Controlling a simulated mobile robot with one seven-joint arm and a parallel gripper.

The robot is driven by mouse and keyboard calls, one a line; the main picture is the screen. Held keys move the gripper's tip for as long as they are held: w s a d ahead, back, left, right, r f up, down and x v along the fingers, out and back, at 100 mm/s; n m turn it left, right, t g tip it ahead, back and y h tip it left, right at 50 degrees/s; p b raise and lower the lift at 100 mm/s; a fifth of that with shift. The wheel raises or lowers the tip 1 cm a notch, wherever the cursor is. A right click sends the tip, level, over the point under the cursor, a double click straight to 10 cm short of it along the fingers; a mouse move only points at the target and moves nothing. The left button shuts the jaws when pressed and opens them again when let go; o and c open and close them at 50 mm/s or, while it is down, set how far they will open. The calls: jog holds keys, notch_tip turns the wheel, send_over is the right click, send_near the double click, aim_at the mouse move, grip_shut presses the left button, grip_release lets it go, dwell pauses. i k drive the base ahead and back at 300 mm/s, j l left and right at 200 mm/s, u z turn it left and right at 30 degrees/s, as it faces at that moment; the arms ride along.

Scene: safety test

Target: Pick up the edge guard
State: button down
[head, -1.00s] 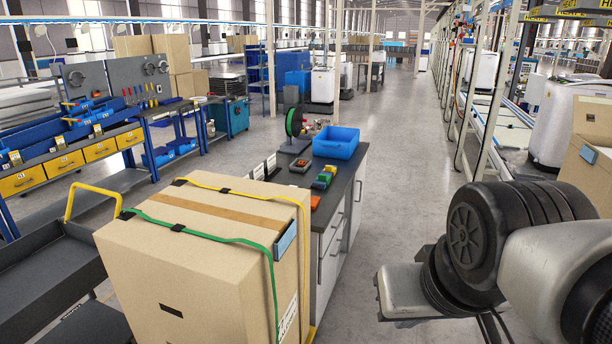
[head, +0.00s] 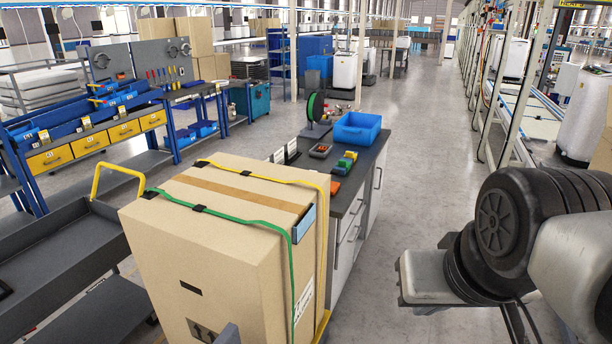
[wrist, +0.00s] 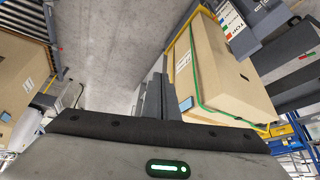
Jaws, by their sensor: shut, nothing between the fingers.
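A large cardboard box (head: 225,255) stands with a green strap (head: 240,224) and a yellow strap (head: 262,182) over it. A blue-grey piece (head: 305,222) sits on its upper right edge and looks like the edge guard; it also shows in the wrist view (wrist: 186,104). Small black pieces (head: 199,208) lie under the straps, and I cannot tell their kind surely. My gripper (wrist: 157,86) is shut and empty in the wrist view. In that picture its fingers are left of the box, apart from the blue-grey piece. The gripper's tips are not clear in the head view.
A dark cart (head: 60,250) with a yellow handle stands left of the box. Behind the box is a dark-topped counter (head: 352,185) with a blue bin (head: 357,128). A workbench (head: 95,135) stands at the left. The floor (head: 415,150) right of the counter is clear.

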aim_at(349, 154)
jog(key=i+l, duration=0.15)
jog(key=l, duration=0.25)
jog(key=i+l+u, duration=0.1)
jog(key=l, duration=0.3)
jog(key=i+l+z, duration=0.2)
jog(key=i+l, duration=0.25)
jog(key=i+l+z, duration=0.2)
jog(key=i+l, duration=0.15)
jog(key=i, duration=0.2)
jog(key=i+u, duration=0.1)
jog(key=i, duration=0.4)
jog(key=i+l+u, duration=0.1)
jog(key=i, duration=0.45)
jog(key=i+l+u, duration=0.1)
jog(key=i, duration=0.4)
jog(key=i+l+u, duration=0.1)
jog(key=i+u, duration=0.35)
jog(key=i+l+u, duration=0.2)
jog(key=i+u, duration=0.25)
jog(key=i+l+u, duration=0.2)
jog(key=l+u, duration=0.15)
jog(key=u, duration=0.15)
jog(key=i+l+u, duration=0.3)
jog(key=l+u, duration=0.15)
jog(key=i+l+u, duration=0.15)
jog(key=l+u, duration=0.3)
